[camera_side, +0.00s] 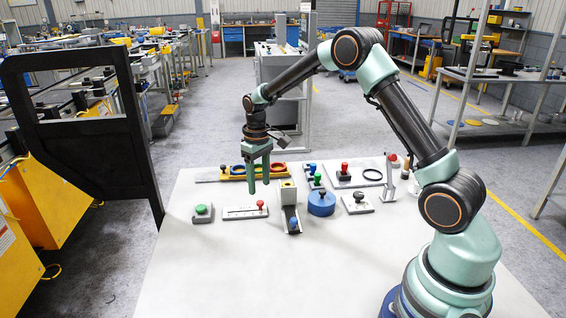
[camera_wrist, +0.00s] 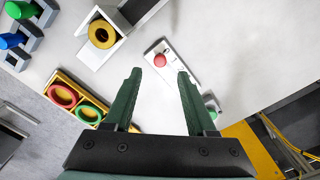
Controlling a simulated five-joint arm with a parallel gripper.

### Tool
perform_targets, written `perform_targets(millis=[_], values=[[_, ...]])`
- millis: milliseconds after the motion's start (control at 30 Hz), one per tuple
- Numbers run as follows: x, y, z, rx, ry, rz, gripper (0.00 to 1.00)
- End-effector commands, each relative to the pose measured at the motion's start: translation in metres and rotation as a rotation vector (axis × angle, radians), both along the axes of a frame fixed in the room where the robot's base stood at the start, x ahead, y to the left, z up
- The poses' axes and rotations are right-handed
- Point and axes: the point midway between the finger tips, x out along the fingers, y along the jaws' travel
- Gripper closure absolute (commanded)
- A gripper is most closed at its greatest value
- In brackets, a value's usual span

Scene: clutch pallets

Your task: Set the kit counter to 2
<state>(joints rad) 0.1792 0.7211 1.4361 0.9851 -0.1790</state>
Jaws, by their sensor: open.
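No label names the kit counter, so I cannot tell for certain which device it is. A pale plate with a slot and a red knob (camera_side: 260,204) lies on the white table, the knob near the plate's right end. In the wrist view the red knob (camera_wrist: 160,60) shows between and just beyond my fingertips. My gripper (camera_side: 256,187) points down, open and empty, above the table behind that plate. It also shows in the wrist view (camera_wrist: 159,76), its fingers apart.
Left of the plate is a green button (camera_side: 201,209). Right of it stand a chute box with a yellow top (camera_side: 287,184), a blue drum (camera_side: 321,205) and a dark knob on a plate (camera_side: 359,197). A yellow ring rack (camera_side: 238,171) lies behind. The table's front is clear.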

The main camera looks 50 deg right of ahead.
Motion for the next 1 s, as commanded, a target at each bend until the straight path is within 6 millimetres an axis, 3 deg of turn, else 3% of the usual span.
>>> perform_targets(millis=[100,300,733,867,900,1000], values=[[-0.001,0.000,-0.023,0.001,0.004,0.000,0.44],[-0.001,0.000,-0.047,0.000,0.002,0.000,0.44],[0.000,0.000,-0.055,0.000,-0.001,0.000,0.44],[0.000,0.000,-0.055,0.000,-0.001,0.000,0.93],[0.000,0.000,-0.055,0.000,-0.001,0.000,1.00],[0.000,0.000,-0.055,0.000,-0.001,0.000,1.00]])
